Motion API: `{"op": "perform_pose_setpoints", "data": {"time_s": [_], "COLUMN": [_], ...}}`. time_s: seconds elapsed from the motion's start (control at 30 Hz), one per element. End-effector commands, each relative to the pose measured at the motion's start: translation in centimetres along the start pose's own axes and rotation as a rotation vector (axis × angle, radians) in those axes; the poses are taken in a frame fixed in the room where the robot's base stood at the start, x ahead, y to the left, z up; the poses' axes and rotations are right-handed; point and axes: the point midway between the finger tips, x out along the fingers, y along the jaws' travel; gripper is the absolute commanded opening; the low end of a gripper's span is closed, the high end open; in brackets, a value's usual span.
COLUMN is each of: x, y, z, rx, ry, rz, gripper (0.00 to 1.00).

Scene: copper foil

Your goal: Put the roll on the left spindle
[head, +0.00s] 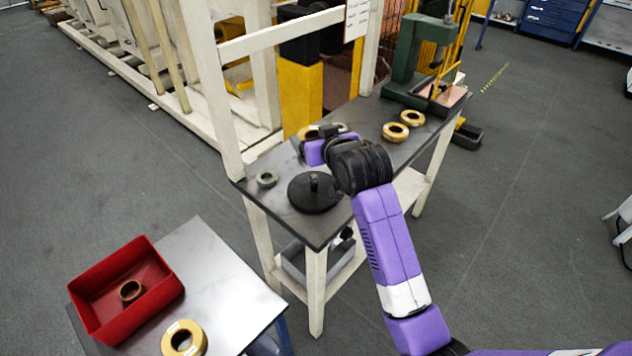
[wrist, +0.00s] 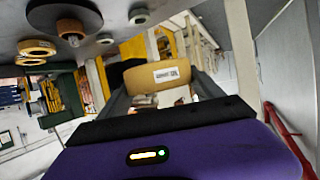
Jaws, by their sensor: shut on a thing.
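A black round base with a short upright peg, a spindle (head: 314,192), stands at the near left end of the dark workbench (head: 262,205). My gripper (head: 312,143) is behind it, partly hidden by my arm. In the wrist view, my gripper (wrist: 163,90) is shut on a tan-gold roll (wrist: 150,75) with a white label. The roll is held off the bench, apart from the spindle. A round base with a peg (wrist: 70,28) also shows in the tilted wrist view; I cannot tell which spindle it is. No second spindle is clear in the head view.
A grey ring (head: 267,179) lies left of the spindle. Two gold rolls (head: 395,131) (head: 412,118) lie farther right, before a green press (head: 408,75). A red bin (head: 100,290) holding a roll and another gold roll (head: 184,340) are on the near table. A white frame post stands behind the bench.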

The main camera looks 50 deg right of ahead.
Motion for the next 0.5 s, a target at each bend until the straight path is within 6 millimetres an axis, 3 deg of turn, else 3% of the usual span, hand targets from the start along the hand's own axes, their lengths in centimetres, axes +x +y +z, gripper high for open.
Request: {"op": "perform_pose_setpoints", "data": {"time_s": [0.3,0.5], "x": [2.9,3.9], "y": [0.0,-0.1], "z": [7.1,9.4], "rx": [0.001,0.001], "ry": [-0.003,0.001], "rz": [0.000,-0.001], "gripper": [0.32,0.32]}}
